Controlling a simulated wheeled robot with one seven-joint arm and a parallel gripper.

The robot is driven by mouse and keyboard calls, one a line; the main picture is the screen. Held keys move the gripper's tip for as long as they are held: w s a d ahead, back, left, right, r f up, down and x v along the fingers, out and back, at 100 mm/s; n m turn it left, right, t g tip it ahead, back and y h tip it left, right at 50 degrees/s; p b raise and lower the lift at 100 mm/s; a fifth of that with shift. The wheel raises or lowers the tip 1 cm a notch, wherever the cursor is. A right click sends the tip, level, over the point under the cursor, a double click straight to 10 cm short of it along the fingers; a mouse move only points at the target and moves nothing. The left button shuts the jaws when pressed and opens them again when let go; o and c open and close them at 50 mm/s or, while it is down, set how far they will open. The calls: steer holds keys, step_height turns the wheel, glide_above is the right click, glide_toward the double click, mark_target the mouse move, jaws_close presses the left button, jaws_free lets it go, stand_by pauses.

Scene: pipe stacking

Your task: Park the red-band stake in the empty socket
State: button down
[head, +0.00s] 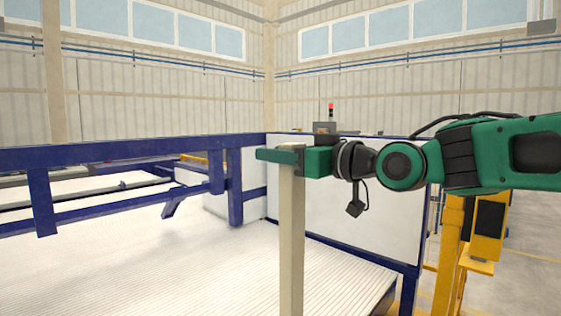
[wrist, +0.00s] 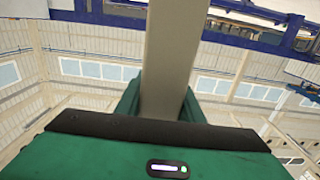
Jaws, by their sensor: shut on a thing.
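My gripper (head: 287,155) is shut on a pale beige square stake (head: 291,240) near its top end. The stake hangs upright in the head view and runs down out of the bottom of the picture, so its lower end is hidden. In the wrist view the stake (wrist: 172,60) passes between the green fingers of my gripper (wrist: 160,105). No red band shows on the part of the stake that I can see. No socket is visible in either view.
A white ribbed bed (head: 150,265) spreads at the left and below. A blue rail frame (head: 120,152) runs across behind it. A white panel (head: 345,205) with blue edging stands behind the stake. Yellow machinery (head: 487,228) stands at the right, under my arm.

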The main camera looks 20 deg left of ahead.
step_height(320, 180, up, 8)
stand_by(1.0)
steer(key=shift+s+r, duration=0.1)
steer(key=shift+r, duration=0.2)
step_height(320, 180, up, 12)
steer(key=shift+f, duration=0.15)
stand_by(1.0)
stand_by(1.0)
